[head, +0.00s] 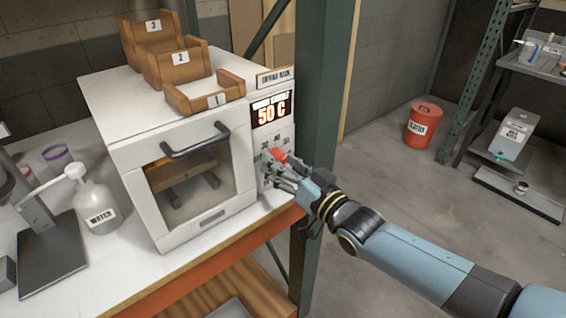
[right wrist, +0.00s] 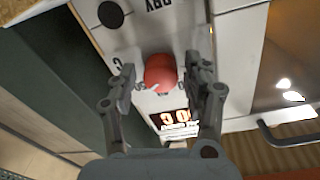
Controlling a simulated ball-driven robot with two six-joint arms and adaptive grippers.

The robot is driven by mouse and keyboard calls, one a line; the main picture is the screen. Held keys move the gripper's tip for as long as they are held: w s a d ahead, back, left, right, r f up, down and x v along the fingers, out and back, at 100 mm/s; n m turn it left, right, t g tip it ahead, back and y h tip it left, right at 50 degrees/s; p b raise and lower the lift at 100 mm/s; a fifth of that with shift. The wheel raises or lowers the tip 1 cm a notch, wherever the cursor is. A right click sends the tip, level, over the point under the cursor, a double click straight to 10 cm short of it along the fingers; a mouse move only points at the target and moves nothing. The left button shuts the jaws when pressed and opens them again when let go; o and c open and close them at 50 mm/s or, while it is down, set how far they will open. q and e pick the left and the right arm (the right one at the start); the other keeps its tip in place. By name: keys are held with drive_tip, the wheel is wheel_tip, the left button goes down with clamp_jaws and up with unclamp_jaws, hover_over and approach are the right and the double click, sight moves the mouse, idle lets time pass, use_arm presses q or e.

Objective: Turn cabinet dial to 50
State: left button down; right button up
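The white cabinet (head: 180,150) stands on the bench with a glass door and a dark handle. Its display (head: 270,111) reads 50 C in red; part of it shows upside down in the right wrist view (right wrist: 174,119). The red dial (head: 279,155) is on the panel below the display, with printed marks around it partly hidden by my gripper. In the right wrist view the dial (right wrist: 160,74) lies between the fingers of my right gripper (right wrist: 159,82), with a visible gap on each side. My right gripper is open at the panel. My left gripper is out of view.
Wooden bins (head: 205,92) numbered 1 to 3 sit on the cabinet top. A white water bottle (head: 97,205) stands on the bench left of the cabinet. A green post (head: 322,130) rises close to the right of the panel. A red bin (head: 423,126) stands on the floor.

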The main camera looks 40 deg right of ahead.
drive_tip(key=shift+o, duration=0.4)
drive_tip(key=shift+r, duration=0.1)
drive_tip(key=s, duration=1.2)
drive_tip(key=shift+d+f, duration=0.2)
drive_tip(key=s+f+g+b, duration=0.2)
drive_tip(key=s+f+b, duration=0.15)
drive_tip(key=f, duration=0.85)
drive_tip(key=s+f+g+h+b, duration=0.1)
drive_tip(key=s+f+g+b, duration=0.2)
drive_tip(key=f, duration=0.9)
drive_tip(key=s+f+g+b, duration=0.15)
drive_tip(key=f+b, duration=0.35)
drive_tip(key=f, duration=0.6)
drive_tip(key=s+f+n+g+b, duration=0.1)
drive_tip(key=s+f+g+b, duration=0.45)
drive_tip(key=s+f, duration=0.9)
drive_tip(key=s+f+n+g+p, duration=0.1)
drive_tip(key=s+f+g, duration=0.1)
drive_tip(key=s, duration=0.4)
drive_tip(key=s+f+n+g+p, duration=0.1)
drive_tip(key=s+f+g, duration=0.1)
drive_tip(key=s, duration=0.4)
drive_tip(key=shift+f+g, duration=0.2)
drive_tip(key=shift+g, duration=0.6)
